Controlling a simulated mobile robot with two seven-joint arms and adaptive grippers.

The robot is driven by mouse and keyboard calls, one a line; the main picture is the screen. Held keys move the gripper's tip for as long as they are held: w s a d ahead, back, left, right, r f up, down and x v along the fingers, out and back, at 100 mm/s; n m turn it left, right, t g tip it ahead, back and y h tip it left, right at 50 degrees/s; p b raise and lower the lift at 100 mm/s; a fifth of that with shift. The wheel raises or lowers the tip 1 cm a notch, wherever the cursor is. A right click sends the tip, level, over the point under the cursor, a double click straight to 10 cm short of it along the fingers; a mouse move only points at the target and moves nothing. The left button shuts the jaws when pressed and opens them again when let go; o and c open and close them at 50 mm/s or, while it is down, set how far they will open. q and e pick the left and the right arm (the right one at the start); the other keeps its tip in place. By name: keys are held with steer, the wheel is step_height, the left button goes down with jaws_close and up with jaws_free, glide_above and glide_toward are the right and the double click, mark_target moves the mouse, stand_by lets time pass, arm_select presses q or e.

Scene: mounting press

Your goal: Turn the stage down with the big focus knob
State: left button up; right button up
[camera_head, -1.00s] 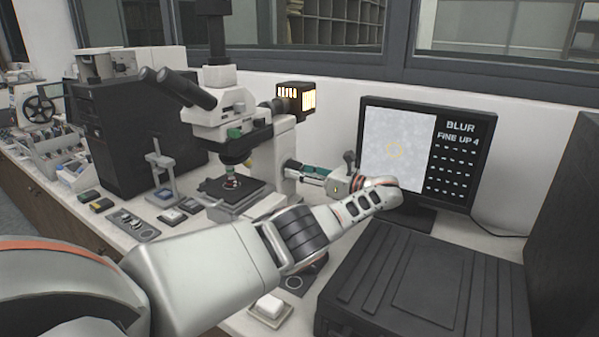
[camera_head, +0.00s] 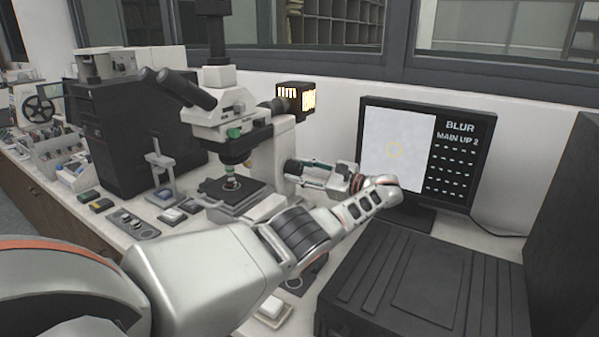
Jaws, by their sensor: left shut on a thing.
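The microscope (camera_head: 228,125) stands on the bench, with its dark stage (camera_head: 252,190) below the objective. My left arm reaches across from the left, and its left gripper (camera_head: 291,168) points left at the right side of the microscope's base. It is shut there on the big focus knob, which the fingers mostly hide. My right gripper is not in view.
A large black case (camera_head: 425,285) fills the front right. A black box-shaped unit (camera_head: 130,135) and a small stand (camera_head: 162,175) are left of the microscope. Small trays lie along the bench front. A window frame runs behind the bench.

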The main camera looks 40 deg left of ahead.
arm_select(q)
steer(key=shift+n, duration=0.4)
steer(key=o, duration=1.1)
steer(key=shift+r, duration=0.1)
step_height(320, 180, up, 10)
steer(key=shift+f, duration=0.1)
